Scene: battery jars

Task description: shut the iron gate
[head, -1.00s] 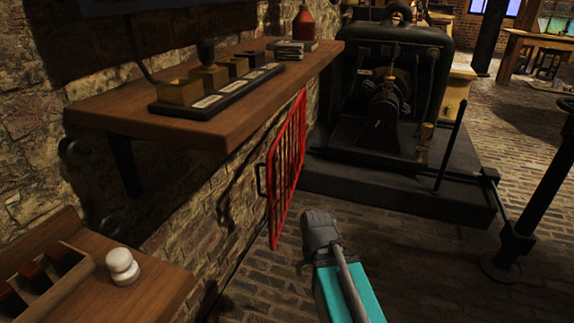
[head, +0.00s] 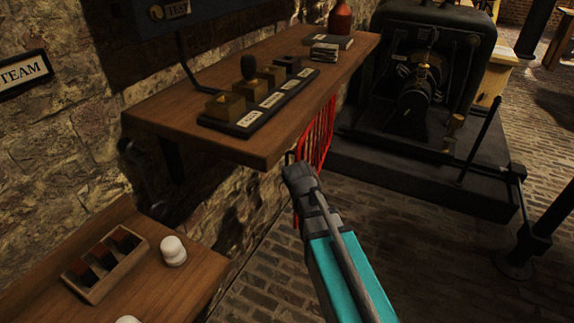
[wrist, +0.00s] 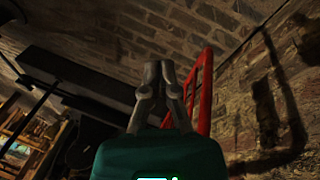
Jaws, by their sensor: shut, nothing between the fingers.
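The iron gate is a red barred panel (head: 319,134) below the wooden shelf at the wall, in the head view. My arm covers much of its lower part. Its red frame also shows in the wrist view (wrist: 204,92), just right of my fingers. My gripper (head: 291,163) is at the near side of the gate, by its dark handle. In the wrist view my gripper (wrist: 160,66) has its fingertips together, with nothing between them. I cannot tell whether the fingers touch the gate.
The wooden shelf (head: 245,146) juts out just above my gripper, with brass blocks on a dark base. A lower bench (head: 190,275) at left holds a wooden rack and white knobs. A dark machine on a plinth (head: 400,175) stands behind.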

